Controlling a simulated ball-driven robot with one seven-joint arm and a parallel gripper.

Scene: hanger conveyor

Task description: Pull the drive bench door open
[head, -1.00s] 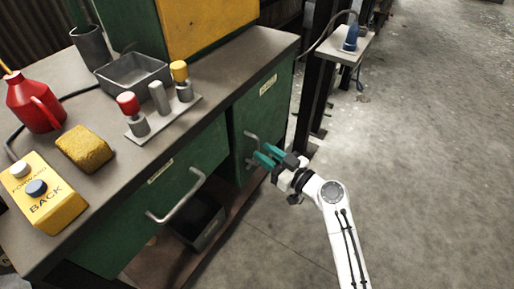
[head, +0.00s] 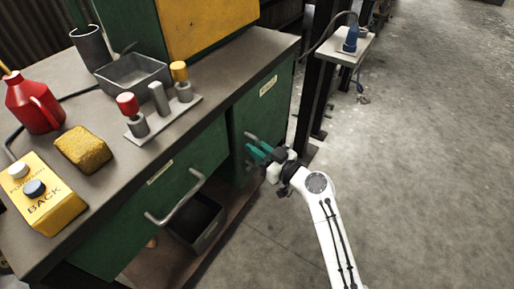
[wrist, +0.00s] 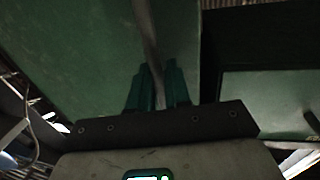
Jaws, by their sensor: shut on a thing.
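The drive bench door (head: 262,108) is the green panel at the right end of the bench, with a small label near its top. It looks closed or nearly so. Its grey bar handle (head: 250,138) stands on the door's left side. My gripper (head: 257,152) is at the handle's lower part, its teal fingers pointing at the door. In the wrist view my teal fingers (wrist: 158,88) are shut around the handle bar (wrist: 148,40), with the green door panel (wrist: 80,60) behind it. The handle's lower end is hidden by my fingers.
The green drawer (head: 150,205) with its own bar handle is left of the door. A dark open bin (head: 196,222) sits on the lower shelf. A dark post (head: 312,85) with a small shelf (head: 345,45) stands to the right. The concrete floor (head: 420,180) is clear.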

